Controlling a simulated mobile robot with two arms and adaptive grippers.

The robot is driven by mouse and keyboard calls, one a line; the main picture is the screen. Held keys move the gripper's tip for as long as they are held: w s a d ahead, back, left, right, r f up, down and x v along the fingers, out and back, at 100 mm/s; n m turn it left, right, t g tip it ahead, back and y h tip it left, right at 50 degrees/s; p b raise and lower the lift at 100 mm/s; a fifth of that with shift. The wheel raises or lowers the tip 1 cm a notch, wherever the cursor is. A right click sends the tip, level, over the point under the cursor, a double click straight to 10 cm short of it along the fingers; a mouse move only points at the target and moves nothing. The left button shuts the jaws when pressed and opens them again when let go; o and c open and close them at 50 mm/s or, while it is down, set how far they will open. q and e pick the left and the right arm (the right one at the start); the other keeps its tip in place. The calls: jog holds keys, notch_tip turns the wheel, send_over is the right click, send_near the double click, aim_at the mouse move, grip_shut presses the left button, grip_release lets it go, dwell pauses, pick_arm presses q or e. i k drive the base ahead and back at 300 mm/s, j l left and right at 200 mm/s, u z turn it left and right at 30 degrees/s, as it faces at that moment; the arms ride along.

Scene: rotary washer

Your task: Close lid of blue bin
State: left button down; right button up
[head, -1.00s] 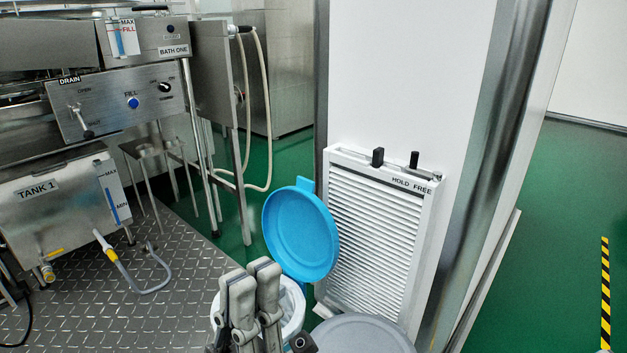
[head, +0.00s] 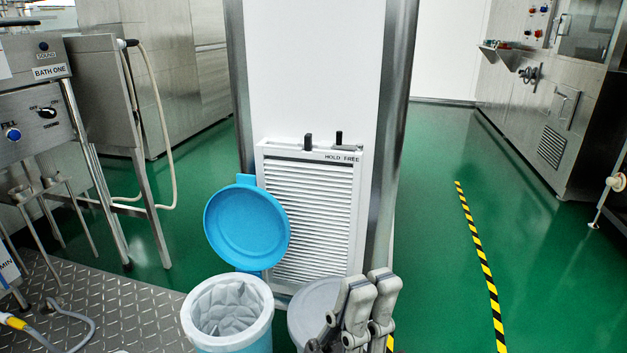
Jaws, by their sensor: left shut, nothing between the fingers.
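The blue bin (head: 236,344) stands at the lower middle of the head view, with a white rim and a pale grey liner inside. Its round blue lid (head: 246,228) is open and stands up behind the bin, tilted toward the louvred panel. My left gripper (head: 372,284) is shut and empty, pointing up to the right of the bin, in front of a grey round lid. It is apart from the blue lid. My right gripper is not in view.
A grey-lidded bin (head: 309,306) stands right of the blue bin. Behind them is a white louvred panel (head: 312,215) on a pillar. Steel bath equipment (head: 95,90) is at left. Green floor (head: 430,240) lies open to the right, with striped tape (head: 480,255).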

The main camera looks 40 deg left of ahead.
aim_at(246, 225)
jog(key=k+j+z, duration=0.15)
jog(key=z, duration=0.3)
jog(key=k+j+z, duration=0.15)
jog(key=z, duration=0.35)
jog(key=k+z, duration=0.2)
jog(key=z, duration=0.25)
jog(key=k+z, duration=0.2)
jog(key=z, duration=0.25)
jog(key=k+j+z, duration=0.2)
jog(key=k+z, duration=0.15)
jog(key=k, duration=0.15)
jog(key=k+j+z, duration=0.1)
jog(key=k+z, duration=0.2)
jog(key=k, duration=0.15)
jog(key=k+j+u, duration=0.7)
jog(key=j+u, duration=0.15)
jog(key=j, duration=0.15)
jog(key=k+j+u, duration=0.25)
jog(key=j, duration=0.2)
jog(key=i+j+u, duration=0.1)
jog(key=i+j, duration=0.2)
jog(key=j, duration=0.15)
